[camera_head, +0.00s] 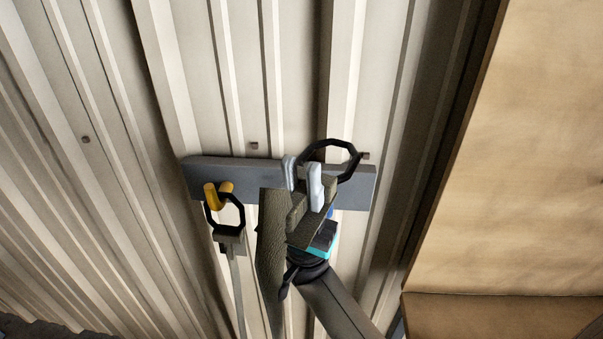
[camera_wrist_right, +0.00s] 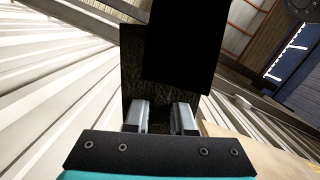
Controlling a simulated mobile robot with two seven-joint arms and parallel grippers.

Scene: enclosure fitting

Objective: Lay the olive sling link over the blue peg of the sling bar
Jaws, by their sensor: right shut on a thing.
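The grey sling bar (camera_head: 354,193) is fixed across the ribbed wall in the head view. My right gripper (camera_head: 303,180) is in front of its right half, shut on the olive sling link (camera_head: 270,235). The olive strap hangs down from the fingers, and its black ring (camera_head: 349,152) stands out to their upper right, overlapping the bar's top edge. In the right wrist view, dark olive webbing (camera_wrist_right: 133,85) lies beyond the fingers (camera_wrist_right: 160,117). A small blue patch (camera_head: 331,213) shows beside the gripper; I cannot tell whether it is the blue peg. My left gripper is out of view.
A yellow peg (camera_head: 211,194) on the bar's left carries another black ring (camera_head: 233,222) with a grey strap (camera_head: 235,275) hanging below. A tan panel (camera_head: 530,150) and ledge (camera_head: 500,315) stand at right. The wall (camera_head: 190,70) above the bar is clear.

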